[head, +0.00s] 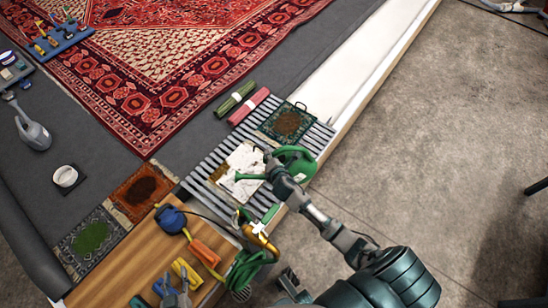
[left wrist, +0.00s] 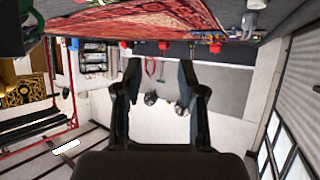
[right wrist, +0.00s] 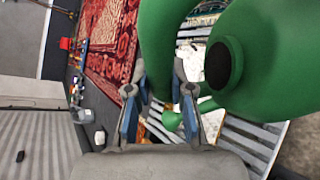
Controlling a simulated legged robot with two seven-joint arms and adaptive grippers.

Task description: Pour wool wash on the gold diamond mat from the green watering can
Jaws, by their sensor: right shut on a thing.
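The green watering can (head: 299,160) is at the slatted rack's right side; its thin spout (head: 249,177) points left over a mat. My right gripper (head: 268,160) is shut on its handle. In the right wrist view the can's body (right wrist: 260,50) and dark opening face the camera, and the handle passes between the fingers (right wrist: 159,95). The mat under the spout (head: 218,173) shows gold at its left edge and a large white covering; its diamond pattern is mostly hidden. I cannot tell whether liquid is flowing. My left gripper (head: 174,294) is open and empty near the wooden bench (head: 126,267); its fingers (left wrist: 160,85) are apart.
On the rack (head: 206,167), a dark green mat (head: 285,121) with a brown stain lies beyond the can. Rolled green (head: 235,98) and red (head: 249,105) mats lie left of it. Hoses and spray tools clutter the bench.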

